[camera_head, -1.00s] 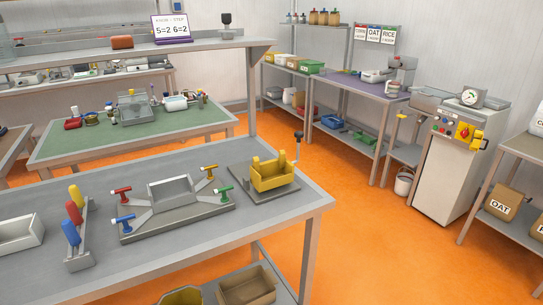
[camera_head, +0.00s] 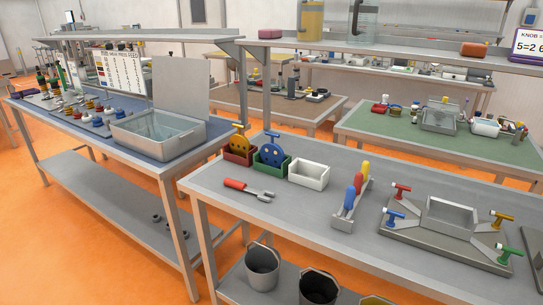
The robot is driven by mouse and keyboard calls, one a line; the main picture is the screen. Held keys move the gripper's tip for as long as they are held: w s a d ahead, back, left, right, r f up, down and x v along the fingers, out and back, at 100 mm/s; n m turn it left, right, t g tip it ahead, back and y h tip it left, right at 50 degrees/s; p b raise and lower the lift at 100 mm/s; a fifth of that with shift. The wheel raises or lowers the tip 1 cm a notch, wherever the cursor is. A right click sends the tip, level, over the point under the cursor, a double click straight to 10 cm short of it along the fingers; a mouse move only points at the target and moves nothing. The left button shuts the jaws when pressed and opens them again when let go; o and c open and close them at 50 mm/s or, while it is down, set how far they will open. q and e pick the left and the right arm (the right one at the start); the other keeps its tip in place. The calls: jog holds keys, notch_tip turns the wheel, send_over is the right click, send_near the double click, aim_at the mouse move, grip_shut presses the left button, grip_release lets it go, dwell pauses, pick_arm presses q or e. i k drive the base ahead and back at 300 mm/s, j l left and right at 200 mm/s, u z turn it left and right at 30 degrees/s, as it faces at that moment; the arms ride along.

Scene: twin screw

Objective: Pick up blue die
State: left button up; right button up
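A blue round plate with holes (camera_head: 269,151), which looks like the blue die, stands upright in a small green bin (camera_head: 271,168) on the grey table. The bin hides its lower part. A similar yellow plate (camera_head: 238,137) stands in a red bin (camera_head: 237,158) just to its left. A white bin (camera_head: 308,176) to its right looks empty. Neither of my grippers is in view.
On the same grey table (camera_head: 290,222) are a red-handled tool (camera_head: 247,189), a rack with coloured handles (camera_head: 351,195) and a fixture with coloured knobs (camera_head: 447,225). A blue-topped bench with a grey basin (camera_head: 158,132) stands left. Open orange floor (camera_head: 75,245) lies front left.

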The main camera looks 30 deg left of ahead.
aim_at(272, 154)
jog(key=i+j+u, duration=0.15)
jog(key=i+j, duration=0.2)
jog(key=i+j+u, duration=0.1)
jog(key=i+j, duration=0.15)
jog(key=i, duration=0.2)
